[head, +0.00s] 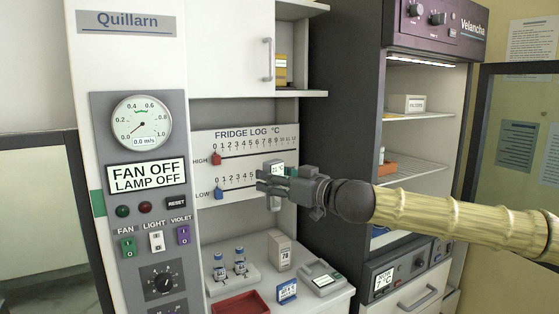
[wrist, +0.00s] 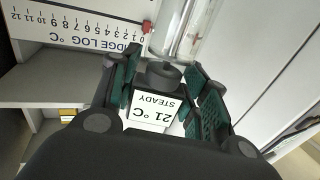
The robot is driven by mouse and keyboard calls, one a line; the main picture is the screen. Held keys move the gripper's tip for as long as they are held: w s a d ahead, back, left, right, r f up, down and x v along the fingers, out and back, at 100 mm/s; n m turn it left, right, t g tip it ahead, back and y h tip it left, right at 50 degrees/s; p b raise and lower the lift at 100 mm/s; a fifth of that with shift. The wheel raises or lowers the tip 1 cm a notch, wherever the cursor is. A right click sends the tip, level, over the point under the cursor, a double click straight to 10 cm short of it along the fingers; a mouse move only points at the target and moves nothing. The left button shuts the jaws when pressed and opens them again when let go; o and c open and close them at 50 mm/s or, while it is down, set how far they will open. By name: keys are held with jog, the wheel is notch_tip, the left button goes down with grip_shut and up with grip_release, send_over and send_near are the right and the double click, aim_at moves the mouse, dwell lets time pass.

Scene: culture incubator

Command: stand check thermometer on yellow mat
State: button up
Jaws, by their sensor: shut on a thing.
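My gripper (head: 270,184) is shut on the check thermometer (head: 274,166) and holds it up in front of the fridge log panel, above the worktop. The thermometer looks about upright, with a pale head above the fingers and its lower part showing below them. In the wrist view the green-padded fingers of my gripper (wrist: 163,80) stand on both sides of the thermometer (wrist: 152,112). Its display reads 21 °C STEADY, upside down there, and a clear glass tube shows beyond the dark collar. I cannot make out a yellow mat in either view.
The worktop (head: 246,297) below holds small bottles (head: 230,264), a red tray (head: 240,304), a box marked 70 (head: 280,251), a blue-edged card (head: 287,291) and a grey device (head: 322,278). The fridge log panel (head: 245,146) is behind. A tall shelved cabinet (head: 414,180) stands right.

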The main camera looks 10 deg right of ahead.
jog(key=s+a+f+n+g+y, duration=0.15)
jog(key=s+f, duration=0.25)
jog(key=f, duration=1)
jog(key=s+a+f+n+g+y, duration=0.1)
jog(key=s+a+f, duration=0.25)
jog(key=f, duration=0.95)
jog(key=s+a+f+n+g+y, duration=0.15)
jog(key=s+f, duration=0.25)
jog(key=f, duration=1)
jog(key=s+a+f+n+g+y, duration=0.2)
jog(key=s+a+f+n+g, duration=0.1)
jog(key=s+a, duration=0.6)
jog(key=shift+s+a+f+g, duration=0.3)
jog(key=shift+a+f+g, duration=0.2)
jog(key=shift+a+g, duration=0.95)
